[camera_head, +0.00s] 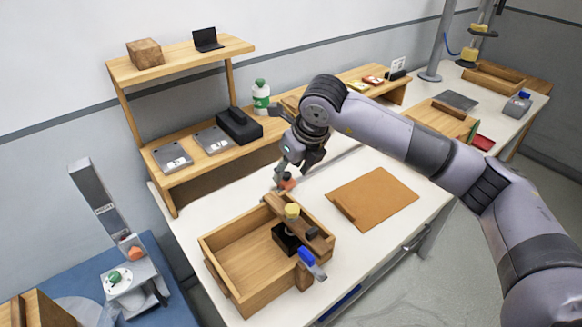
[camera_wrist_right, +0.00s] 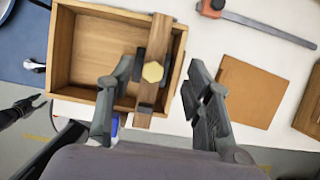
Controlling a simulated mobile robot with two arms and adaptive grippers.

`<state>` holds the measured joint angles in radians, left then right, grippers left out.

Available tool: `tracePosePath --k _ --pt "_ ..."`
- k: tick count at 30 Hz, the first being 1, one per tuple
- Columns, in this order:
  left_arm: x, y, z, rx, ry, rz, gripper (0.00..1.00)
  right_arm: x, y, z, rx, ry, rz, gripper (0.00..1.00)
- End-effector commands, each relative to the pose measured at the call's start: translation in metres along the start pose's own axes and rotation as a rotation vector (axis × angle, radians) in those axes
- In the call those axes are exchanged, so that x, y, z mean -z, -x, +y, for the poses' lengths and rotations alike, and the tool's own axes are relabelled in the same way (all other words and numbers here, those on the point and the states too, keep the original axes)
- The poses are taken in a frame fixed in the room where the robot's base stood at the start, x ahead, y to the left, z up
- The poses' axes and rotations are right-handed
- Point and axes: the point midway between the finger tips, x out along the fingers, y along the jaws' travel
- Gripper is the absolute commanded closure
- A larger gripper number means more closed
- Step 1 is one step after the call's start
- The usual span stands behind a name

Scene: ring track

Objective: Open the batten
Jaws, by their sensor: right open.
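The batten (camera_head: 300,225) is a wooden bar lying across the right part of an open wooden box (camera_head: 222,238), with a yellow hexagonal knob (camera_head: 292,211) on top. In the right wrist view the batten (camera_wrist_right: 160,40) runs between my fingers, with the knob (camera_wrist_right: 152,72) near its middle. My right gripper (camera_head: 296,168) is open and empty, above and behind the box; it also shows in the wrist view (camera_wrist_right: 160,85). A black block (camera_head: 287,240) sits under the batten. A dark gripper, likely my left (camera_wrist_right: 25,108), shows at the wrist view's left edge.
A blue-handled clamp (camera_head: 312,264) is at the box's front right corner. An orange-ended bar clamp (camera_head: 287,184) lies behind. A brown board (camera_head: 375,198) lies to the right. A wooden shelf (camera_head: 185,60) stands at the back left.

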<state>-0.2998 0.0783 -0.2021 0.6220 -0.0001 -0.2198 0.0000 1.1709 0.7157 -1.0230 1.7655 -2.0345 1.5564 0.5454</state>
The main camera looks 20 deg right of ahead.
Motion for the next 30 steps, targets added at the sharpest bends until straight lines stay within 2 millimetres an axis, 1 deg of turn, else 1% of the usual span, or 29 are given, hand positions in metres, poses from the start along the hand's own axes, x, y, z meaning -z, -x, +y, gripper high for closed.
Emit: tracePosePath --k 1,2,21,30 --pt "-0.0002 -0.0001 0.0000 0.000 0.000 0.000 0.67 0.0000 0.0001 0.0001 0.000 0.000 0.000 0.55" --pt "-0.0002 -0.0001 -0.0001 0.000 0.000 -0.001 0.67 0.0000 0.0002 0.0001 0.000 0.000 0.000 0.57" --pt "-0.0012 -0.0002 -0.0012 0.002 0.003 -0.003 0.67 -0.0001 0.0006 0.0001 0.000 0.000 0.000 0.99" --pt "-0.0015 -0.0002 -0.0019 0.002 0.003 -0.003 0.67 -0.0001 0.0006 0.0000 0.000 0.000 0.000 1.00"
